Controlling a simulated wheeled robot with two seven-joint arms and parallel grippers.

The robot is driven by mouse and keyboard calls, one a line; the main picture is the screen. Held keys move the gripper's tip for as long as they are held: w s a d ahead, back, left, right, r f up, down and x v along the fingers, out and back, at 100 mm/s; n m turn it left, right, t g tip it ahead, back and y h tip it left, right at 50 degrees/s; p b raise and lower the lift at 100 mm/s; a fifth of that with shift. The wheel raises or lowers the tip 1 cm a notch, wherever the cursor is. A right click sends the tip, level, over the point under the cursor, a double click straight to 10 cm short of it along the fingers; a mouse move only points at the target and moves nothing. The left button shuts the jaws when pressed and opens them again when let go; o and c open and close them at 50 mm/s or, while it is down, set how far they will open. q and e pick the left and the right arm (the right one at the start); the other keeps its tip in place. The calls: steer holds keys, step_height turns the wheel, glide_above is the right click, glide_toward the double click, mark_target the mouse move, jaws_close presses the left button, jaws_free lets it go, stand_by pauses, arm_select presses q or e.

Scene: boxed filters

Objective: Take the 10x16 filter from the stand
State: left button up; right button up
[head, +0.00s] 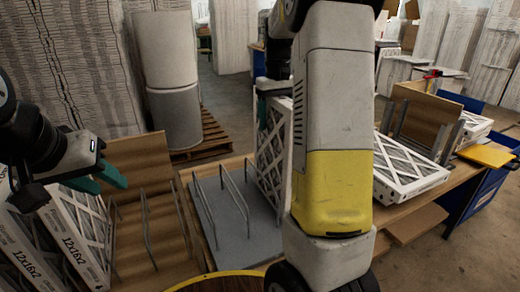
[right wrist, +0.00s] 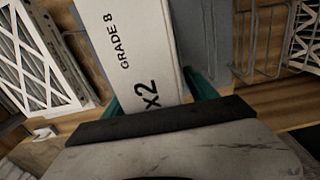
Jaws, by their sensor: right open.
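A white-framed filter (head: 270,165) stands upright in the wire stand on a grey base (head: 222,222), partly hidden behind my right arm. Its size is not readable in the head view. In the right wrist view the filter's narrow white edge (right wrist: 130,45) reads "GRADE 8" and "x2"; the rest of the label is covered. My right gripper (right wrist: 157,95) is open, with its teal fingers on either side of this edge. My left gripper (head: 102,180) is open and empty at the left, above filters marked 12x16x2 (head: 75,240).
Another filter (head: 410,180) lies flat on the table at the right. A wire rack with a brown back panel (head: 140,165) stands at the left, with empty slots. A yellow round edge (head: 225,282) shows at the bottom.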

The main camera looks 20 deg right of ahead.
steer(key=shift+c, duration=0.5)
jaws_close()
